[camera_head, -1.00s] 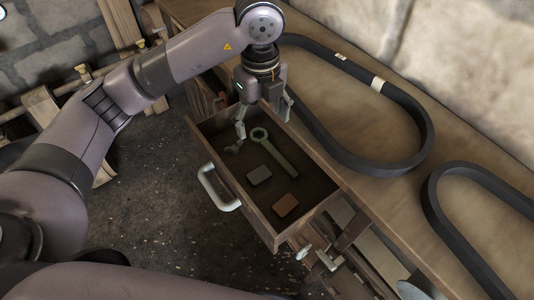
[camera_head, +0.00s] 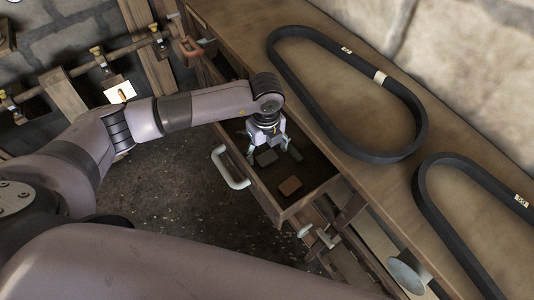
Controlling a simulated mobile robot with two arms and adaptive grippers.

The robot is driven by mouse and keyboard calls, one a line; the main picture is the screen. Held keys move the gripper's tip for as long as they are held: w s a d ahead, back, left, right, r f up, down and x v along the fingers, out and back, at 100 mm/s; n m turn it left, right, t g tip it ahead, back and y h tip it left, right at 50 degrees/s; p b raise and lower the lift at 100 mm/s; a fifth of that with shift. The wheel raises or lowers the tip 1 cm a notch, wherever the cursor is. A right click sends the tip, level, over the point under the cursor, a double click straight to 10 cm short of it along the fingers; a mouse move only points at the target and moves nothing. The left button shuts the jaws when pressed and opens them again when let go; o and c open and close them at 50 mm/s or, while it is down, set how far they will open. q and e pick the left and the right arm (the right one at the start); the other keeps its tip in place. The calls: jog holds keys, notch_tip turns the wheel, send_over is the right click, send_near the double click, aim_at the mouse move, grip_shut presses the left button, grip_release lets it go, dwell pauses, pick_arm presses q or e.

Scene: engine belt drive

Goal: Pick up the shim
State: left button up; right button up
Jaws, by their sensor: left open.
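Two small flat pieces lie in the open drawer (camera_head: 309,202): a grey one (camera_head: 266,157) and a reddish-brown one (camera_head: 290,186). I cannot tell for sure from their looks which is the shim. My left gripper (camera_head: 273,153) points down into the drawer over the grey piece, its open fingers to either side of it. I cannot tell whether the fingers touch the piece. The wrench in the drawer is largely hidden behind my gripper and wrist. My right gripper is not in view.
The drawer's pale handle (camera_head: 230,168) is at its front. A wooden bench top (camera_head: 390,190) carries two black belts, one (camera_head: 406,105) behind the drawer and one (camera_head: 428,213) at the right. A metal disc (camera_head: 408,274) shows at the lower right.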

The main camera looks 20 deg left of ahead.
pick_arm(q)
jog(key=shift+f, duration=0.95)
jog(key=c, duration=1.2)
jog(key=shift+c, duration=1.2)
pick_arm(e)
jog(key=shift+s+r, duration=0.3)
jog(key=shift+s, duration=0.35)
pick_arm(q)
jog(key=shift+w+r, duration=0.1)
